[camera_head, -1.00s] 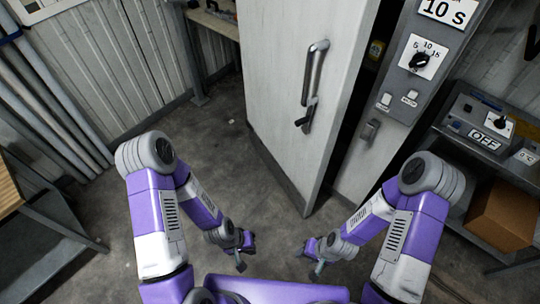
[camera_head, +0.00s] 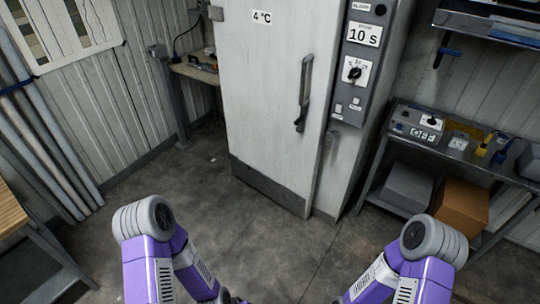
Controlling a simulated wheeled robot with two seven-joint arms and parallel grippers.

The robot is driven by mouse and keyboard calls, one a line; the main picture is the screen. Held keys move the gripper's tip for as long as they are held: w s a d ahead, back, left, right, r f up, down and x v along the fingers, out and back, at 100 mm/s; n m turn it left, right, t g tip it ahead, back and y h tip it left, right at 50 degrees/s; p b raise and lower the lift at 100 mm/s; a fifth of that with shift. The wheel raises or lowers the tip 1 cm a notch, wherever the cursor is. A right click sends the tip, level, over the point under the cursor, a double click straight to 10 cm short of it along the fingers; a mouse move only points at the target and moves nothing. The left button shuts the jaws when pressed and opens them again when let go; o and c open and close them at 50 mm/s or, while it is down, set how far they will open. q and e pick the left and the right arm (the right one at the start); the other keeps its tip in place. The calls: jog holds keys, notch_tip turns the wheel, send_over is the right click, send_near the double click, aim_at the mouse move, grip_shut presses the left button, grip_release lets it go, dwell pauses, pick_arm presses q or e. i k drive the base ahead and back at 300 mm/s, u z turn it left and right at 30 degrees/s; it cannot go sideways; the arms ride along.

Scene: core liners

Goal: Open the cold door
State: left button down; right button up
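The cold door (camera_head: 262,90) is a tall, scuffed white panel with a "4 °C" label near its top. It stands at the middle of the head view and looks shut or nearly so; no wide dark gap shows along its right edge. Its long grey upright handle (camera_head: 304,92) is near that right edge, with a darker lever at the lower end. A small grey catch (camera_head: 331,143) sits on the frame just right of the door. Both my arms reach in from the bottom, well short of the door. Both grippers are below the picture's edge.
A grey control panel (camera_head: 364,55) with a "10 S" sign and a dial is right of the door. A bench (camera_head: 455,148) with an "OFF" box and cardboard box (camera_head: 460,205) stands at right. A wooden-topped table (camera_head: 10,212) is at left. The floor before the door is clear.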

aim_at(276, 58)
jog(key=z, duration=0.75)
jog(key=i, duration=1.45)
jog(key=u, duration=1.05)
jog(key=i, duration=0.7)
jog(key=u, duration=0.1)
